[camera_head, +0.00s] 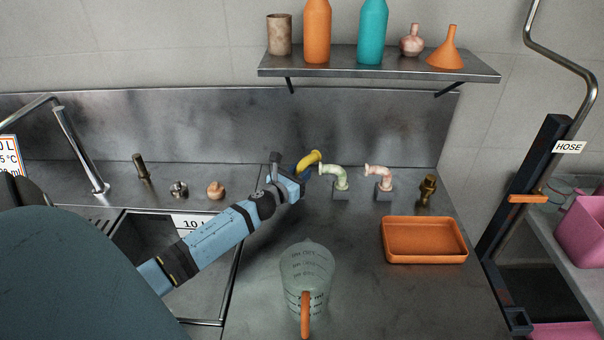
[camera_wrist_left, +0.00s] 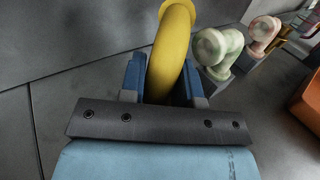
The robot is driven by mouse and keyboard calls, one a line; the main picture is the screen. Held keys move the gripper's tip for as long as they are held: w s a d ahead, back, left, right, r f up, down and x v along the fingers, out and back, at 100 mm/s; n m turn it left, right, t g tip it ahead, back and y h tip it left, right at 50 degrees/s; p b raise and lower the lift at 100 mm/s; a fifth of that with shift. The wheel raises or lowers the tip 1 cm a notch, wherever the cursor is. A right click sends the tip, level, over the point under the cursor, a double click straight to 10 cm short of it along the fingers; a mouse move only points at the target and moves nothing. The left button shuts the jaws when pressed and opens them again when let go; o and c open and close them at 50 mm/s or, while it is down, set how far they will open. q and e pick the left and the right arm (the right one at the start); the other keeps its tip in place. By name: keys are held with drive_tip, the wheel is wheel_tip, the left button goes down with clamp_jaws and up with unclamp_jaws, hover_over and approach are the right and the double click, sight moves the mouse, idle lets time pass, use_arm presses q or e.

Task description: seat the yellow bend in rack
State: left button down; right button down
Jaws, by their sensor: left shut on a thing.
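The yellow bend (camera_head: 308,161) is a curved pipe piece with a flanged end. My left gripper (camera_head: 299,172) is shut on it, near the back of the counter. In the left wrist view the yellow bend (camera_wrist_left: 170,62) stands between the two blue fingers (camera_wrist_left: 160,85). Its lower end is hidden by the gripper. The rack shows as small grey blocks (camera_head: 341,193) to the right, holding a pale green bend (camera_head: 336,174) and a pink-white bend (camera_head: 380,175). Whether a block stands under the yellow bend is hidden. My right gripper is not in view.
A clear measuring jug (camera_head: 307,270) with an orange handle stands in front. An orange tray (camera_head: 424,241) and a brass fitting (camera_head: 427,189) are at the right. A sink (camera_head: 165,262) lies left, with small fittings behind it. A shelf (camera_head: 380,65) with bottles hangs above.

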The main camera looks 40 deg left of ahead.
use_arm(q)
drive_tip(key=shift+a+r+n+h+b, duration=0.1)
drive_tip(key=shift+r+n+h+b, duration=0.15)
drive_tip(key=shift+n+b, duration=0.2)
drive_tip(key=shift+f, duration=0.15)
idle(0.3)
drive_tip(key=shift+s, duration=0.1)
idle(1.0)
